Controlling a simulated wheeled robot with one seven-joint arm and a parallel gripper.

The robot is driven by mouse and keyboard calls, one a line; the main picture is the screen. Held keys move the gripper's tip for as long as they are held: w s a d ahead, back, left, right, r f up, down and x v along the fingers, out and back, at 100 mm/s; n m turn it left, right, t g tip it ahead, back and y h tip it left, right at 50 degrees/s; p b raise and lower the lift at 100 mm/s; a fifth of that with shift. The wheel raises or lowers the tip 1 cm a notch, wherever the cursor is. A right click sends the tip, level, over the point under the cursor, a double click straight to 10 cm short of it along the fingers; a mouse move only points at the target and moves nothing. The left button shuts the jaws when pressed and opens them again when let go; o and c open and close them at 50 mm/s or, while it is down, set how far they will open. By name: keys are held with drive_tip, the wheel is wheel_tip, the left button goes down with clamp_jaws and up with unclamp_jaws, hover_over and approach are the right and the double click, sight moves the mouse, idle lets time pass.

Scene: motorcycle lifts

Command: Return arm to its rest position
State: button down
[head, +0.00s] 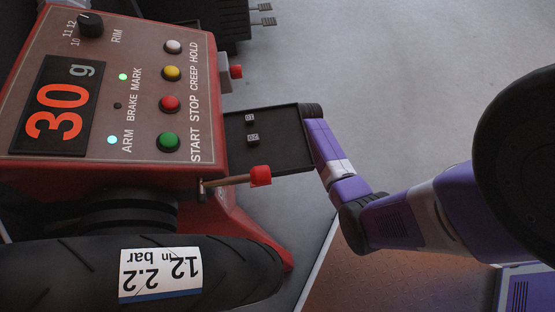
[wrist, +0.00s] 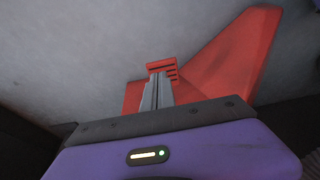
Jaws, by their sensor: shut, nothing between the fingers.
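My purple arm (head: 415,222) reaches in from the right in the head view, bent at a dark joint, and its far part ends beside a dark tray (head: 292,160). My gripper is not clearly visible in the head view. In the wrist view my gripper (wrist: 157,82) shows with its grey fingers together and nothing between them. Behind the fingertips is a red ribbed part and a larger red sloping piece (wrist: 235,55). I cannot tell whether the fingertips touch the red part.
A red machine with a control panel (head: 60,165) reading 30 g stands at left. A red-tipped lever (head: 260,176) sticks out toward my arm. A labelled black tyre (head: 230,270) is below. Grey floor (head: 400,60) is clear above my arm.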

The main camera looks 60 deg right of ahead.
drive_tip(key=shift+a, duration=0.1)
idle(0.5)
drive_tip(key=s+a+f+m+t+h, duration=0.1)
drive_tip(key=s+a+f+m+h, duration=0.15)
drive_tip(key=a, duration=0.45)
drive_tip(key=s+a+r+m+t+h, duration=0.2)
drive_tip(key=s+a+r+t, duration=0.2)
drive_tip(key=s+a+r, duration=0.4)
drive_tip(key=s+a+r+m+t+y, duration=0.1)
drive_tip(key=s+a+r+t, duration=0.15)
drive_tip(key=r, duration=0.75)
drive_tip(key=s+a+r+m+t+y, duration=0.1)
drive_tip(key=s+a+r+t, duration=0.15)
drive_tip(key=r, duration=0.75)
drive_tip(key=s+a+r+m+t+y, duration=0.1)
drive_tip(key=s+a+r+t, duration=0.15)
drive_tip(key=r, duration=0.75)
wheel_tip(320, 180, up, 26)
drive_tip(key=p, duration=2.6)
drive_tip(key=shift+w, duration=0.4)
drive_tip(key=shift+h, duration=0.25)
